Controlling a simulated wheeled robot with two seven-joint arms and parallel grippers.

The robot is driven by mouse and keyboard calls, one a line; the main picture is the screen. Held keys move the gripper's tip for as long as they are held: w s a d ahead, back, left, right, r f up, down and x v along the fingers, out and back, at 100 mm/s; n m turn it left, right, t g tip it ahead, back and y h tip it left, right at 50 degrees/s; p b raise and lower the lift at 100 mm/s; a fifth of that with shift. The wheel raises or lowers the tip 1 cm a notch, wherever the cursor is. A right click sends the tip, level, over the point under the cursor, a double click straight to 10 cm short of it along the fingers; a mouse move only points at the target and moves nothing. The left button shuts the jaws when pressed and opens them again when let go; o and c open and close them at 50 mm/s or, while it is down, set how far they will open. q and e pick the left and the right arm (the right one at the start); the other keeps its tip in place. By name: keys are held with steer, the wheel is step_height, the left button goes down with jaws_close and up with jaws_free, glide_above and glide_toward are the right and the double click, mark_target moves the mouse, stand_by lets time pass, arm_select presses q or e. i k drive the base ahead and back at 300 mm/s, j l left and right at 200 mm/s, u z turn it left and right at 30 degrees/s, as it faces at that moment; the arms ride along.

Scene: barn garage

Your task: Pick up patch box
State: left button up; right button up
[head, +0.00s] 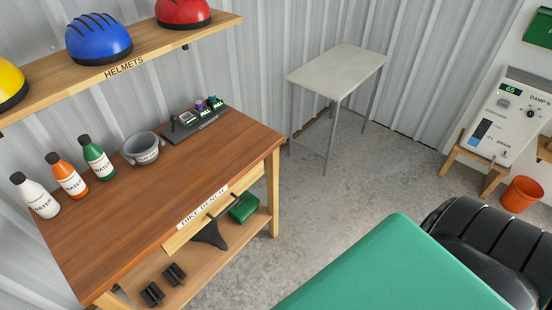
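No label reading patch box can be made out. A small green box (244,207) sits on the lower shelf of the bike bench, at its right end, partly under the bench's front rail. Another green box-like thing (541,27) is on the wall at the top right, cut off by the picture edge. I cannot tell from markings which is the patch box. Neither of my grippers is in view.
The bike bench (150,210) holds several bottles, a grey bowl (143,148) and a dark tray (195,124). Pedals (152,294) and a dark saddle (209,235) are low down. A large green surface (395,275) blocks the bottom right. Floor beyond the bench (320,205) is clear.

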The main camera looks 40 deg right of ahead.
mark_target(255, 209)
steer(key=z, duration=0.8)
steer(key=i+l+u, duration=0.15)
steer(key=u, duration=0.35)
steer(key=i+l+u, duration=0.15)
steer(key=u, duration=0.3)
steer(key=i+l+u, duration=0.1)
steer(key=l+u, duration=0.15)
steer(key=u, duration=0.25)
